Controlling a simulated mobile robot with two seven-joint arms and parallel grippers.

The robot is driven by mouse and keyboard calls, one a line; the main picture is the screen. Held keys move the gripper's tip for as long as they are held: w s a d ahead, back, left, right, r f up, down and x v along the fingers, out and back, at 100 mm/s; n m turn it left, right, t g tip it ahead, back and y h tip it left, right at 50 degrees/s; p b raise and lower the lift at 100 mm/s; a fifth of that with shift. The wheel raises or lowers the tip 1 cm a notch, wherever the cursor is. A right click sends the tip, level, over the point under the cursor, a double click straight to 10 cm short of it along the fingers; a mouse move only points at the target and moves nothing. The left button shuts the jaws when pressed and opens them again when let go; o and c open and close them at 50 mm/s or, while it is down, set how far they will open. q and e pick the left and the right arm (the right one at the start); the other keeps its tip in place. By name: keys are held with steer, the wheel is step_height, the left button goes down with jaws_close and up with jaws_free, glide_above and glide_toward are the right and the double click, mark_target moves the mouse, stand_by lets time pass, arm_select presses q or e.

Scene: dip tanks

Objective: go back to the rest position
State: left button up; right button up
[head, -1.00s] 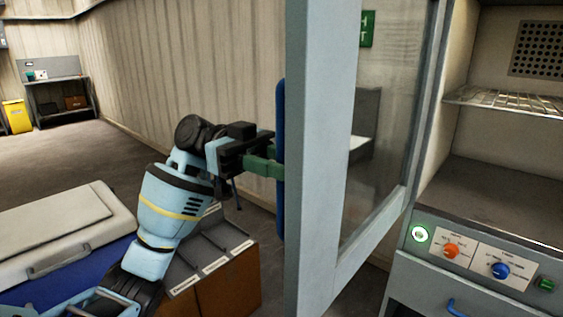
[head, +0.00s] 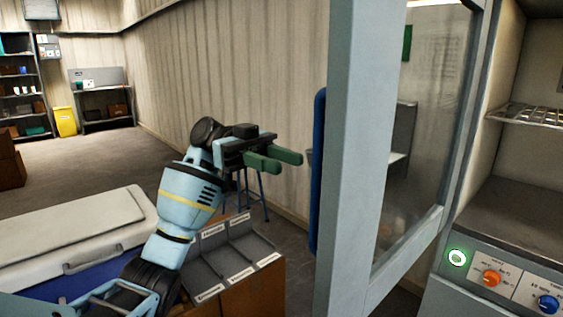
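My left gripper (head: 278,159) is in the head view, left of the open cabinet door (head: 352,170). Its two green fingers point right toward the door's blue handle (head: 319,170). A gap shows between the fingers, with nothing between them. The fingertips are apart from the handle. The door stands open, with its glass pane facing right. My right gripper is not in view.
The cabinet (head: 510,220) has a wire shelf and a control panel with an orange and a blue knob. A sectioned box (head: 228,262) stands below my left arm. A white-lidded blue cooler (head: 75,235) is at left. Open floor lies behind.

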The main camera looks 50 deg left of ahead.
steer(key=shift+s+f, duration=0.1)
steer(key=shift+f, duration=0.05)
